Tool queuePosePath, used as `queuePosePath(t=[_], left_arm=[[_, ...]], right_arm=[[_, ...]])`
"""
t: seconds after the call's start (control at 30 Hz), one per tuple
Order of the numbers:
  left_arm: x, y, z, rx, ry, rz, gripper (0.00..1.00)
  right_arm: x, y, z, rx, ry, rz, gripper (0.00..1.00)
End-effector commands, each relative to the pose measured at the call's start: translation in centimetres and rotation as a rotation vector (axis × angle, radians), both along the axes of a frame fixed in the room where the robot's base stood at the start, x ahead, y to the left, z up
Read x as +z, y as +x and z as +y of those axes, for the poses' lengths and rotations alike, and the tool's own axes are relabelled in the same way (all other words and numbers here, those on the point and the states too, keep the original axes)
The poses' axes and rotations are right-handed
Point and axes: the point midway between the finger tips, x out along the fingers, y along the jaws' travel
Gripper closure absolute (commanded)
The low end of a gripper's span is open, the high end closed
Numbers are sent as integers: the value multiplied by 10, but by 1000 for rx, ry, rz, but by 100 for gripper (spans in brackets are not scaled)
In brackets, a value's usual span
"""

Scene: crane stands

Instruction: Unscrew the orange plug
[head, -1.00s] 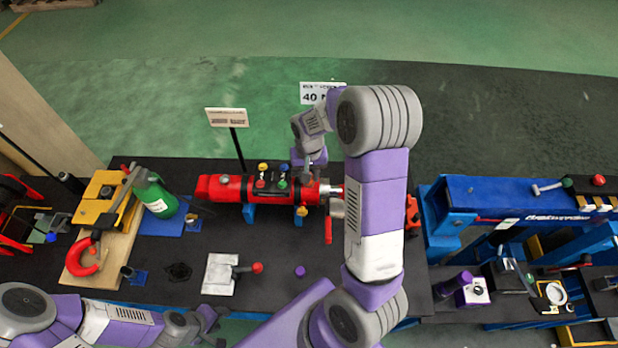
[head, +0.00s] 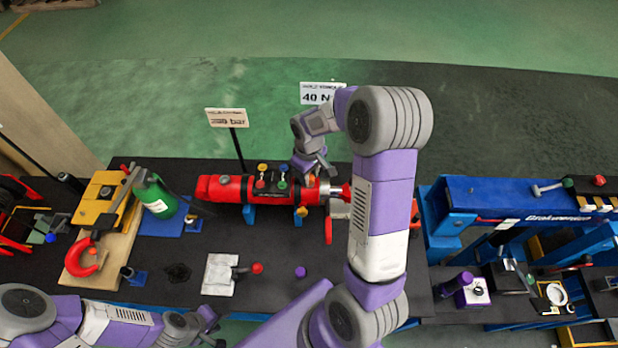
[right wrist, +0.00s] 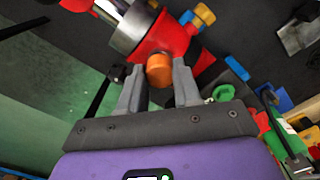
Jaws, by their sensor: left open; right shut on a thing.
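The orange plug (right wrist: 159,70) sits on the red cylinder body (right wrist: 165,35), between the fingers of my right gripper (right wrist: 159,76). The right gripper is shut on the plug. In the head view my right gripper (head: 321,167) reaches down at the right part of the red cylinder (head: 232,189), by its silver rod. The plug cannot be made out there. My left gripper (head: 211,324) is open and empty at the table's front edge, at the lower left.
Coloured knobs (head: 271,175) stand on top of the cylinder. A green bottle (head: 160,199) and a yellow block (head: 104,198) are to the left. A blue press frame (head: 500,200) stands right.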

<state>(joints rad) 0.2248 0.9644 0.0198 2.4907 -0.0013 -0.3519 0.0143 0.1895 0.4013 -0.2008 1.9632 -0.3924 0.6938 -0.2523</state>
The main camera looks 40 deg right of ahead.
Motion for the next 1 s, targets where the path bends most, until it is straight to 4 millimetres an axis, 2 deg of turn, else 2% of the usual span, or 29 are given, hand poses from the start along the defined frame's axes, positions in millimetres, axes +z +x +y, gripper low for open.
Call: queuePosePath(t=[0.37, 0.7, 1.0], left_arm=[[1, 0, 0, 0, 0, 0, 57], [9, 0, 0, 0, 0, 0, 57], [9, 0, 0, 0, 0, 0, 57]], right_arm=[[1, 1, -1, 48, -1, -3, 100], [2, 1, -1, 435, -2, -3, 100], [1, 1, -1, 478, -3, -5, 100]])
